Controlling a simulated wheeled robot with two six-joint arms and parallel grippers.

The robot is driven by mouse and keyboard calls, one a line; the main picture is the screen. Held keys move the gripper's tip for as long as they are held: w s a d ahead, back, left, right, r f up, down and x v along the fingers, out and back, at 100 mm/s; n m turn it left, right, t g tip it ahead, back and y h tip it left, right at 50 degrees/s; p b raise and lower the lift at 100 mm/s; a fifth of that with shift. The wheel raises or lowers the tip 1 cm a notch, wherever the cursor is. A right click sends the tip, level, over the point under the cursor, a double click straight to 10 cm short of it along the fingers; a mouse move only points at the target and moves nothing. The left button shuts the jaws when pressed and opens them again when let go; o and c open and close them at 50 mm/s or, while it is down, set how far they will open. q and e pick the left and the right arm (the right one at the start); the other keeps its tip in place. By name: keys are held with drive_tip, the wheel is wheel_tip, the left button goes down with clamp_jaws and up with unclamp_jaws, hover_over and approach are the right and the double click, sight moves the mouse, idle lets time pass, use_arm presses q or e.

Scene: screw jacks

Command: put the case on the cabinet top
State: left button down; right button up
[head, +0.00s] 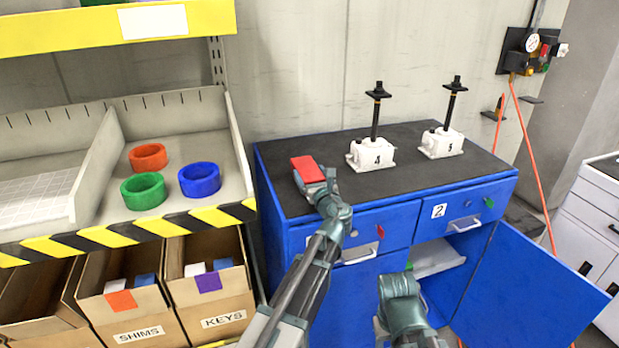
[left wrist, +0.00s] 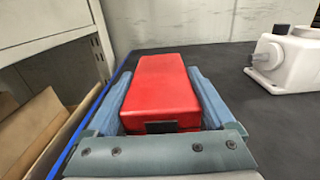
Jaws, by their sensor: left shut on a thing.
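The case is a red box (head: 307,170) at the left end of the blue cabinet's dark top (head: 290,195). My left gripper (head: 318,183) is shut on it. In the left wrist view the case (left wrist: 163,90) lies lengthwise between the two blue-grey fingers of my left gripper (left wrist: 164,85), with a small dark patch on its near end. The case is over the top, near its left edge; I cannot tell whether it touches the surface. My right arm's end (head: 400,292) is low in front of the cabinet, and its fingers cannot be made out.
The right cabinet door (head: 532,290) hangs open. A shelf rack with coloured rings (head: 148,157) and cardboard bins (head: 208,285) stands close on the left.

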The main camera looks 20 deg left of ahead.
use_arm(q)
drive_tip(key=shift+d+f, duration=0.1)
unclamp_jaws()
drive_tip(key=v, duration=1.2)
